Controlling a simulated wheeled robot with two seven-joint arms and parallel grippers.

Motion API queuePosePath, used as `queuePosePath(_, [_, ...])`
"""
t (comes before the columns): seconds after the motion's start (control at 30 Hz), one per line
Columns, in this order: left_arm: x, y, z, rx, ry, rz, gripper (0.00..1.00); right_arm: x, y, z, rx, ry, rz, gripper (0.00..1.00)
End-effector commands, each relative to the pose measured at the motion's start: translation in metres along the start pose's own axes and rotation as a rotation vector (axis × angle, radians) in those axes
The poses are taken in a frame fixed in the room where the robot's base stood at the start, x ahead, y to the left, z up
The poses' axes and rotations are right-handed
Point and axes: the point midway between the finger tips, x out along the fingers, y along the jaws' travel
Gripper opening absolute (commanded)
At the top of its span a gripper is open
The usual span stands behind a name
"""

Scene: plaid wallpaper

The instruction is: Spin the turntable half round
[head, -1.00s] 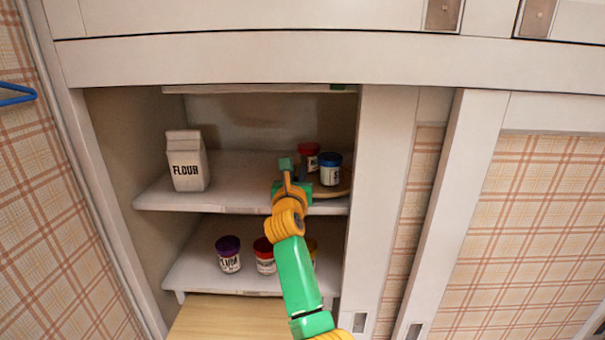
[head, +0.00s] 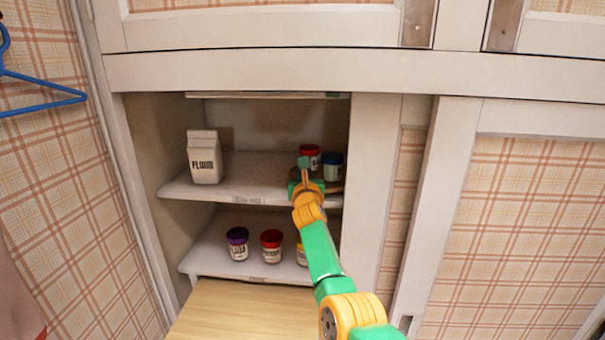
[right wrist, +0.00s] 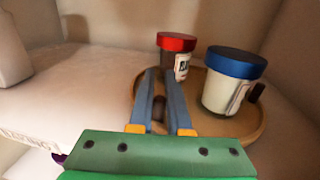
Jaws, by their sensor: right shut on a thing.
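The turntable (right wrist: 242,124) is a round tan tray on the upper shelf at its right end; in the head view only its edge (head: 334,188) shows past my arm. A red-lidded jar (right wrist: 175,57) and a blue-lidded jar (right wrist: 231,82) stand upright on it. My right gripper (right wrist: 158,112) is at the turntable's left side, its fingers shut on a small dark knob (right wrist: 158,108) that is mostly hidden between them. A second dark knob (right wrist: 257,92) shows behind the blue-lidded jar. In the head view my right gripper (head: 305,172) covers part of the turntable. My left gripper is not in view.
A flour carton (head: 205,160) stands on the upper shelf's left, with bare shelf (head: 248,180) between. Several jars, including a purple-lidded one (head: 237,243), stand on the lower shelf. A white upright panel (head: 372,190) bounds the cupboard's right. A blue hanger (head: 40,95) hangs at left.

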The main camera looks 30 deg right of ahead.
Motion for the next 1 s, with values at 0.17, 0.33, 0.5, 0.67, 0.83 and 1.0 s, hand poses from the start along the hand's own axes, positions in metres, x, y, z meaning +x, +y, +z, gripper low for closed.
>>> queuePosePath(0.17, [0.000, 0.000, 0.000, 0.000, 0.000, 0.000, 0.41, 0.000, -0.001, 0.001, 0.000, -0.003, -0.002, 0.00])
queuePosePath(0.33, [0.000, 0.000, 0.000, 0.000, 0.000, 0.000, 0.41, 0.000, -0.001, 0.001, 0.000, -0.002, -0.001, 0.43])
queuePosePath(0.5, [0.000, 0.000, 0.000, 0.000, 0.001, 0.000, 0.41, 0.000, 0.000, 0.001, 0.000, -0.002, -0.001, 0.46])
queuePosePath(0.67, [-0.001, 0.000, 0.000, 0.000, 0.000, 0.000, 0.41, -0.001, 0.000, 0.001, -0.001, -0.001, -0.001, 0.46])
queuePosePath(0.83, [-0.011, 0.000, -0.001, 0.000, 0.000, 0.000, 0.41, -0.010, -0.001, 0.003, 0.000, -0.002, -0.005, 0.46])
queuePosePath(1.0, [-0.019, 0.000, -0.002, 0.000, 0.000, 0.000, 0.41, -0.029, -0.001, 0.001, 0.000, -0.002, -0.003, 0.46])
